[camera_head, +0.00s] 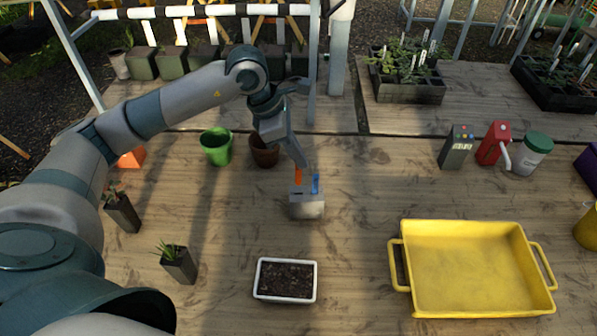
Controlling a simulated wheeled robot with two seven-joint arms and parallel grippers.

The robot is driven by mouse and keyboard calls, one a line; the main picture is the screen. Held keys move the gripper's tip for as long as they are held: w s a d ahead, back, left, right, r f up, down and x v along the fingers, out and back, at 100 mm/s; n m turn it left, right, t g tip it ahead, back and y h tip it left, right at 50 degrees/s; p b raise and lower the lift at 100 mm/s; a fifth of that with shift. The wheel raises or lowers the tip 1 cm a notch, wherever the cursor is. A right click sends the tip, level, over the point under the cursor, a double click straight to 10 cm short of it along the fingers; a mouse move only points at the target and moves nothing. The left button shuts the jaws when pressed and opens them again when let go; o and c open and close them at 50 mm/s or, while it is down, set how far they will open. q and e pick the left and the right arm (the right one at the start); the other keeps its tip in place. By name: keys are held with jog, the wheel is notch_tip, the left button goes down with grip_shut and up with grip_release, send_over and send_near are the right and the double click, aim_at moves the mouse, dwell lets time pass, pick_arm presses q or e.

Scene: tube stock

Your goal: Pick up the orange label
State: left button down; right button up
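The orange label (298,176) stands upright in a small grey metal holder (307,207) near the middle of the table. A blue label (316,184) stands beside it on the right in the same holder. My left gripper (301,163) points down from above, with its tip right at the top of the orange label. I cannot tell whether its fingers are apart or closed on the label, or whether they touch it. My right gripper is not in view.
A green pot (216,147) and a brown pot (264,153) stand behind the holder to the left. A white planter with soil (285,280) is in front. A yellow tray (465,268) lies at right, with a red container (494,143) beyond it.

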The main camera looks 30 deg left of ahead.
pick_arm(q)
jog(key=shift+r, duration=0.85)
jog(key=s+d+f+m+g+y, duration=0.1)
jog(key=s+d+m+g+y, duration=0.1)
jog(key=m, duration=1)
jog(key=s+d+f+m+g+y, duration=0.1)
jog(key=s+d+m+g+y, duration=0.1)
jog(key=s+d+m+g, duration=0.2)
jog(key=s+m+g, duration=0.1)
jog(key=s+m, duration=0.2)
jog(key=m, duration=0.5)
jog(key=shift+s, duration=0.15)
jog(key=shift+r, duration=0.1)
